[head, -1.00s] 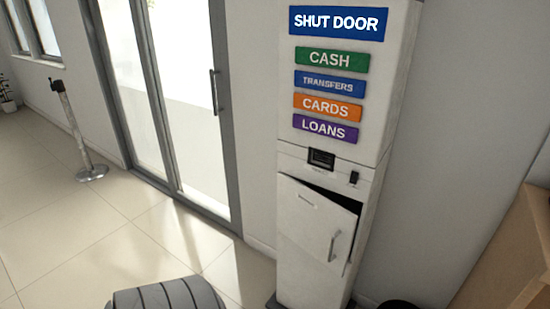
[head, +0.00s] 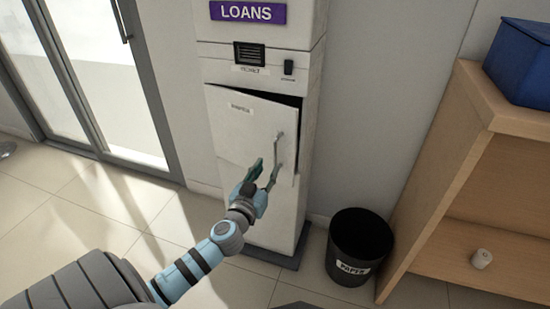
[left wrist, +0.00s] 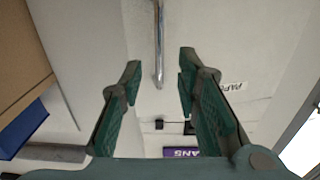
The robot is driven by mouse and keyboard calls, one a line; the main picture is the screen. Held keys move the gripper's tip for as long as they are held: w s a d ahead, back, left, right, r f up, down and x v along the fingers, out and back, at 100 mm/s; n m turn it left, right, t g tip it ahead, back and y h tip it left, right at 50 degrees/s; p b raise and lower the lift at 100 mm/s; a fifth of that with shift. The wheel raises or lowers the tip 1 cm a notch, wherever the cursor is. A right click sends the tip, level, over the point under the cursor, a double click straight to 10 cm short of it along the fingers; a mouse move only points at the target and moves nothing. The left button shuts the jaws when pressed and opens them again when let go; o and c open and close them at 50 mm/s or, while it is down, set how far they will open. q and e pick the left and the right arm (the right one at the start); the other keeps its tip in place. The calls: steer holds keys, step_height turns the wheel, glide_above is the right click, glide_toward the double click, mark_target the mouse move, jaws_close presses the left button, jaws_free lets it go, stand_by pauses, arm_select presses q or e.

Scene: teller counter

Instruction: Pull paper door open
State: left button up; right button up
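The paper door (head: 240,130) is a white panel low on the ticket kiosk, standing slightly ajar with a dark gap along its top and right edge. Its vertical metal handle (head: 278,147) is near the right edge. My left gripper (head: 266,172) is open and empty just in front of the door, by the lower part of the handle. In the left wrist view the handle (left wrist: 159,45) shows beyond and between the open fingertips (left wrist: 160,72), apart from them. The door face (left wrist: 225,60) fills much of that view. My right gripper is not in view.
The kiosk (head: 262,50) stands against the wall. A black bin (head: 345,277) labelled paper is on the floor to its right. A wooden shelf unit (head: 510,125) with a blue box (head: 522,62) stands further right. A glass door (head: 75,80) is at the left.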

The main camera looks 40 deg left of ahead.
mark_target(275, 157)
arm_select(q)
steer(key=x, duration=0.7)
steer(key=shift+w+a+f, duration=0.1)
steer(key=shift+w+f, duration=0.05)
steer(key=shift+w, duration=0.15)
jaws_close()
